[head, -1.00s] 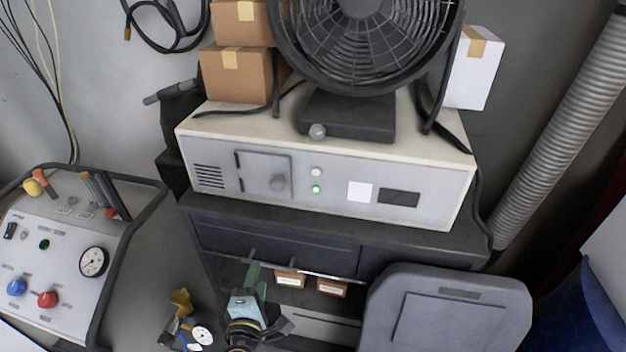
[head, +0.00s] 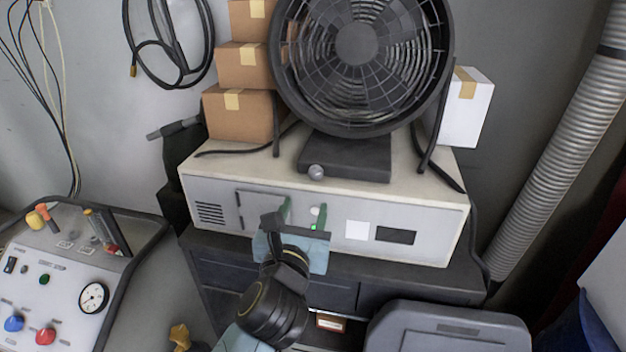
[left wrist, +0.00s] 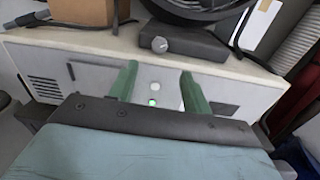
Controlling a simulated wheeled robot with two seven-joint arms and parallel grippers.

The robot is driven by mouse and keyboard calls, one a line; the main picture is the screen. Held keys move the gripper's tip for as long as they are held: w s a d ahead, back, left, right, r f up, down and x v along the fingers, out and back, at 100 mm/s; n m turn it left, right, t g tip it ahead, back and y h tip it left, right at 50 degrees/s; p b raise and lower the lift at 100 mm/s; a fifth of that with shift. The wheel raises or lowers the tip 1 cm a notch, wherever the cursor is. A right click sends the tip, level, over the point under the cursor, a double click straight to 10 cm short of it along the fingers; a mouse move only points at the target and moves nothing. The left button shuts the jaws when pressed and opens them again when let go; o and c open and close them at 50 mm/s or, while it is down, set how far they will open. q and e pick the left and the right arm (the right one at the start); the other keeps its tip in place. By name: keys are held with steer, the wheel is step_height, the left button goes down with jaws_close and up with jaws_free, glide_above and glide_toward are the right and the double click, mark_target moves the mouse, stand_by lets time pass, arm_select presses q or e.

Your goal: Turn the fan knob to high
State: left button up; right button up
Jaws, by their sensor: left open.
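The fan knob (head: 316,172) is a small grey knob on the front of the black fan base (head: 350,160). It also shows in the left wrist view (left wrist: 159,45), above and beyond my fingers. The black caged fan (head: 362,62) stands on a pale metal cabinet (head: 240,166). My left gripper (head: 302,212) is open and empty in front of the cabinet's front panel, below the knob and apart from it. Its two green fingers (left wrist: 160,85) are spread wide and point toward the cabinet. My right gripper does not show.
Cardboard boxes (head: 240,114) are stacked left of the fan, and a white box (head: 466,108) stands right of it. A control panel with a gauge (head: 93,297) is at the lower left. A grey ribbed hose (head: 560,140) runs down the right side.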

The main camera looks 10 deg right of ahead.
mark_target(315, 175)
arm_select(q)
steer(key=x, duration=1)
steer(key=shift+w+b, duration=0.1)
steer(key=shift+b, duration=0.25)
steer(key=c, duration=1)
steer(key=shift+a+m+p, duration=0.1)
steer(key=shift+m+p, duration=0.3)
steer(key=shift+p, duration=0.3)
steer(key=shift+m+p, duration=0.3)
steer(key=shift+p, duration=0.05)
steer(key=shift+f, duration=0.1)
steer(key=o, duration=1)
